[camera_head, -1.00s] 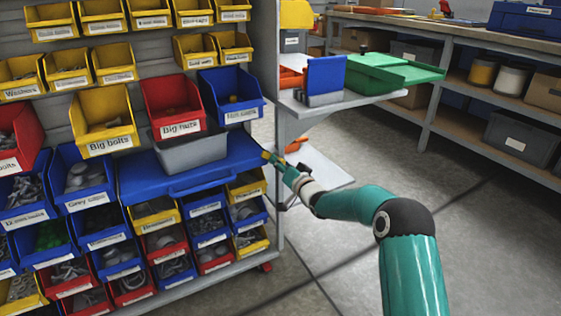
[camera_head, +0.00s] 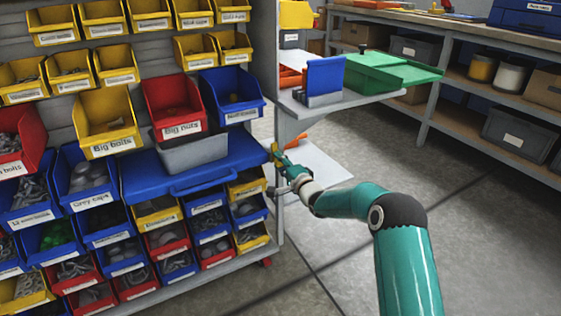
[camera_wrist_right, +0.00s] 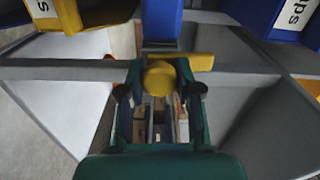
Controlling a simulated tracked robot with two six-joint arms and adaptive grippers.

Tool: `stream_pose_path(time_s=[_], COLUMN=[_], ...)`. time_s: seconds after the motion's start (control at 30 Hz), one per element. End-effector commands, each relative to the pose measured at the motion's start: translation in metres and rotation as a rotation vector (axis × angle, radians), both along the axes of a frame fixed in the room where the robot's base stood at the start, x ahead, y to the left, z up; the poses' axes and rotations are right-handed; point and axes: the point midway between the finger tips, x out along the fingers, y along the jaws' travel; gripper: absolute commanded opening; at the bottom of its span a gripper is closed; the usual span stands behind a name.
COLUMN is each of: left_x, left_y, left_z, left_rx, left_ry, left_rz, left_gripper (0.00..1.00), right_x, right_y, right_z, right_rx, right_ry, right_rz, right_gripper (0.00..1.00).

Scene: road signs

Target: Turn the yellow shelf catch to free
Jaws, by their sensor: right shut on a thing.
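The yellow shelf catch (camera_head: 275,149) sits on the right upright of the bin rack, at the right end of the blue shelf (camera_head: 150,183). In the right wrist view the catch has a round yellow knob (camera_wrist_right: 159,78) and a flat yellow lever that points right. My right gripper (camera_head: 278,158) is at the catch. In the wrist view the right gripper (camera_wrist_right: 160,88) has a finger on each side of the knob and is shut on it. The gripper hides part of the catch in the head view. My left gripper is not in view.
A grey bin (camera_head: 193,153) stands on the blue shelf. Labelled bins fill the rack around it. A side shelf (camera_head: 330,105) with a green tray (camera_head: 392,72) juts out above my right forearm. A white lower shelf (camera_head: 312,168) is behind the gripper. The floor right is open.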

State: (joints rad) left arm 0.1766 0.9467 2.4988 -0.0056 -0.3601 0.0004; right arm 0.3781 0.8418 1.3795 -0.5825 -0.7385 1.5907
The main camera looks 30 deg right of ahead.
Motion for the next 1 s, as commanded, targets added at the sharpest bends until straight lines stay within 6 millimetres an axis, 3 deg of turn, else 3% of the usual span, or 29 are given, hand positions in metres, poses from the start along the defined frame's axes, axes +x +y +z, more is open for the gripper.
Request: stream_pose_path(time_s=[0.73, 0.77, 0.9, 1.0], left_x=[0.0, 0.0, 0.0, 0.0], left_y=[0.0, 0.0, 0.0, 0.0], left_z=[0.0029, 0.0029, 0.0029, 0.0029], left_rx=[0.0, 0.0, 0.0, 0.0], left_ry=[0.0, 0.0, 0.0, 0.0], left_rz=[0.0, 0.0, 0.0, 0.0], left_gripper=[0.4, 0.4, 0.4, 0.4], right_x=[-0.0001, -0.0001, -0.0001, -0.0001], right_y=[-0.0046, -0.0046, -0.0036, -0.0027], right_z=[0.0008, 0.0008, 0.0005, 0.0003], right_rx=[0.102, 0.102, 0.101, 0.1], right_ry=[-0.003, -0.003, -0.001, -0.001], right_rz=[-0.009, -0.009, -0.007, -0.005], right_gripper=[0.0, 0.39, 0.58, 0.58])
